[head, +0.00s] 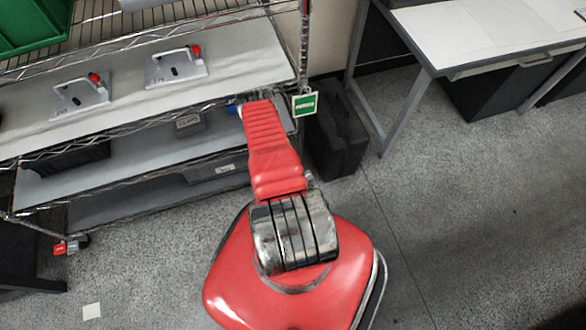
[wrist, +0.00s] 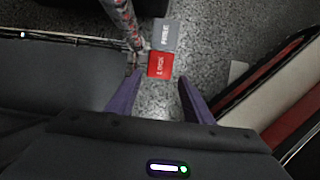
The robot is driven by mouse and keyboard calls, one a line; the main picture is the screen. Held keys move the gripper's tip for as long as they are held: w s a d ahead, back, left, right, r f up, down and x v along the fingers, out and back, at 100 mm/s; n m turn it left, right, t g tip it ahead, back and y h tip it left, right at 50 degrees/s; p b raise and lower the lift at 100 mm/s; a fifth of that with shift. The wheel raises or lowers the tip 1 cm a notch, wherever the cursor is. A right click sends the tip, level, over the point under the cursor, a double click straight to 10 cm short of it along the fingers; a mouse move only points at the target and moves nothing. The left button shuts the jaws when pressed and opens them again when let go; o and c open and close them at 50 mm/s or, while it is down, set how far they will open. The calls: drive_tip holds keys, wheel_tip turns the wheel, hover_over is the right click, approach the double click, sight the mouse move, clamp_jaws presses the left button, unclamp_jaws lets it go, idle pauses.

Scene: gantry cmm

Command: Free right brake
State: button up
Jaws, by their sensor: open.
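In the wrist view a caster brake shows at the foot of a chrome post (wrist: 122,18). It has a red tab (wrist: 160,64) with white lettering and a grey tab (wrist: 165,34) beyond it. My gripper (wrist: 160,77) is open, with its two purple fingers apart and nothing between them. The red tab appears just ahead of the fingertips, in line with the gap; I cannot tell how far below it lies. In the head view my red arm hides the rack's right foot and my gripper. Another caster brake, with a red tab (head: 59,248) and a grey tab (head: 73,247), shows at the left foot.
A black case (head: 337,130) and a desk (head: 470,30) stand right. The floor (head: 470,190) is open at right.

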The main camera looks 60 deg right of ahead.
drive_tip(key=shift+x, duration=2.75)
drive_tip(key=shift+c, duration=0.2)
